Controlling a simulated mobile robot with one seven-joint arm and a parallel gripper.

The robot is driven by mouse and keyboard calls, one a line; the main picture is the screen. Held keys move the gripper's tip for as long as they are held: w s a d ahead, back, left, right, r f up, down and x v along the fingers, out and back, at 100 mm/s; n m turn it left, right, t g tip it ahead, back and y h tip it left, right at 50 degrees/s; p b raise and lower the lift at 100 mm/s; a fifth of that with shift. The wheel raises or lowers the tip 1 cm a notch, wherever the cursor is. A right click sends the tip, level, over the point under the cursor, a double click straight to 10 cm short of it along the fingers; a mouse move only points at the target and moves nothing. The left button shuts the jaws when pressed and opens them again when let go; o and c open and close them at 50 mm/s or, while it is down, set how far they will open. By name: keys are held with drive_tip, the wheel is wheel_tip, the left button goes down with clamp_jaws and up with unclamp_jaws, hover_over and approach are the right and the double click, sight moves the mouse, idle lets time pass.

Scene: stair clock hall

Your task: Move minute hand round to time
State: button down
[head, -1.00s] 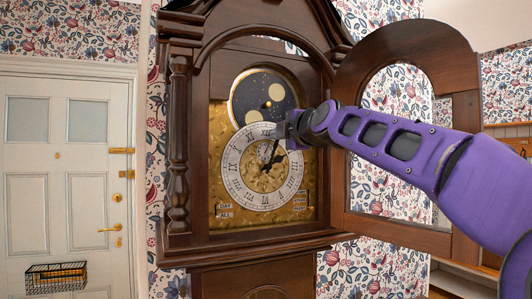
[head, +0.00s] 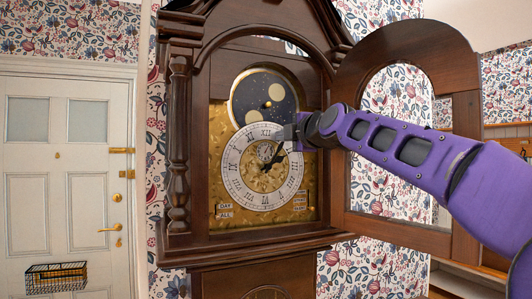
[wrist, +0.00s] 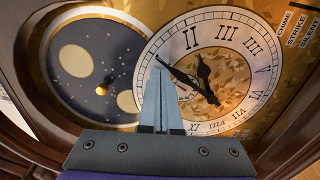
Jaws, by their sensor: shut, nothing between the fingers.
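The clock's white dial ring (head: 233,180) carries black Roman numerals around a gold centre. The long black minute hand points at about I in the head view and shows well in the wrist view (wrist: 182,76). The shorter, ornate hour hand (wrist: 203,70) points near II. My gripper (wrist: 158,70) is shut and empty, its fingertips over the dial beside the minute hand's outer end, on the XII side of it. I cannot tell for sure whether they touch. In the head view my gripper (head: 289,132) hides the dial's upper right edge.
The arched, glazed clock door (head: 465,110) stands open to the right, with my arm in front of it. The dark wooden case (head: 200,120) frames the dial closely. A starry moon disc (head: 267,88) sits above the dial.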

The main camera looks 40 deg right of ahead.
drive_tip(key=shift+s+d+f, duration=0.15)
drive_tip(key=shift+d+f, duration=0.1)
drive_tip(key=shift+d, duration=0.3)
drive_tip(key=shift+s+d+f, duration=0.1)
drive_tip(key=shift+d+f, duration=0.3)
drive_tip(key=shift+d, duration=0.2)
drive_tip(key=shift+f, duration=0.1)
drive_tip(key=shift+s+d+f, duration=0.15)
drive_tip(key=shift+d+f, duration=0.25)
drive_tip(key=shift+d, duration=0.1)
drive_tip(key=shift+f+b, duration=0.15)
drive_tip(key=shift+b, duration=0.2)
drive_tip(key=shift+s+d+f, duration=0.1)
drive_tip(key=shift+d+f, duration=0.3)
drive_tip(key=shift+f, duration=0.05)
drive_tip(key=shift+b, duration=0.3)
